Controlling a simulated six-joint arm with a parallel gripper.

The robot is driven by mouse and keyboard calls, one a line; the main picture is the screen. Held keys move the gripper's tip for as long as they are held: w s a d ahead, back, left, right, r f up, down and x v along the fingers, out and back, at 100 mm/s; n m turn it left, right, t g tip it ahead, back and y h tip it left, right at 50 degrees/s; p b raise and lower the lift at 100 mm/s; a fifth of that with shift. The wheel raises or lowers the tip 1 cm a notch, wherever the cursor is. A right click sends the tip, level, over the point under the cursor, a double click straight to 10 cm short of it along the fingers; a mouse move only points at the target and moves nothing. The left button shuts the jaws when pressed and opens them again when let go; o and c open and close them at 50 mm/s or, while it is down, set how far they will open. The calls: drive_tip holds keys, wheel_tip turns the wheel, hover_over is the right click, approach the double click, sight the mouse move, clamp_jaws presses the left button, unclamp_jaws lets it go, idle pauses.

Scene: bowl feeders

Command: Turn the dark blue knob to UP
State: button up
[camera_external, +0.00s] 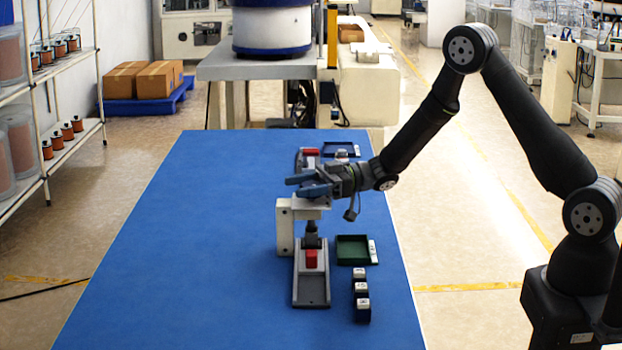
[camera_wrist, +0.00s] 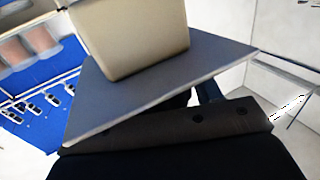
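No dark blue knob can be made out for certain. Small dark blocks with white marked tops (camera_external: 361,308) stand in a row at the front right of the blue table; the nearest looks dark navy, and their markings are too small to read. My gripper (camera_external: 306,185) points left above a pale press-like fixture (camera_external: 285,228), behind and left of that row. Its two blue-grey fingers look apart, with nothing visible between them. In the wrist view, a beige block (camera_wrist: 130,35) and a dark grey plate (camera_wrist: 160,90) fill the middle; the fingertips cannot be made out.
Another red-topped fixture (camera_external: 309,152) and a dark tray (camera_external: 342,143) stand farther back. The blue table's left side (camera_external: 190,240) is clear.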

drive_tip(key=c, duration=0.6)
drive_tip(key=shift+n+g, duration=0.3)
drive_tip(key=shift+g, duration=0.1)
drive_tip(key=n+g+h, duration=0.1)
drive_tip(key=g, duration=0.1)
drive_tip(key=n+g+h, duration=0.1)
drive_tip(key=n+h, duration=0.1)
drive_tip(key=n+g+h, duration=0.1)
drive_tip(key=g, duration=0.1)
drive_tip(key=shift+s+d+f+g, duration=0.1)
drive_tip(key=shift+s+d+g, duration=0.2)
drive_tip(key=n+g+h, duration=0.1)
drive_tip(key=n+h, duration=0.1)
drive_tip(key=n+g+h, duration=0.1)
drive_tip(key=n+h, duration=0.1)
drive_tip(key=h, duration=0.1)
drive_tip(key=d+n+g+h, duration=0.1)
drive_tip(key=n+g+h, duration=0.1)
drive_tip(key=h, duration=0.1)
drive_tip(key=shift+s, duration=0.3)
drive_tip(key=o, duration=1)
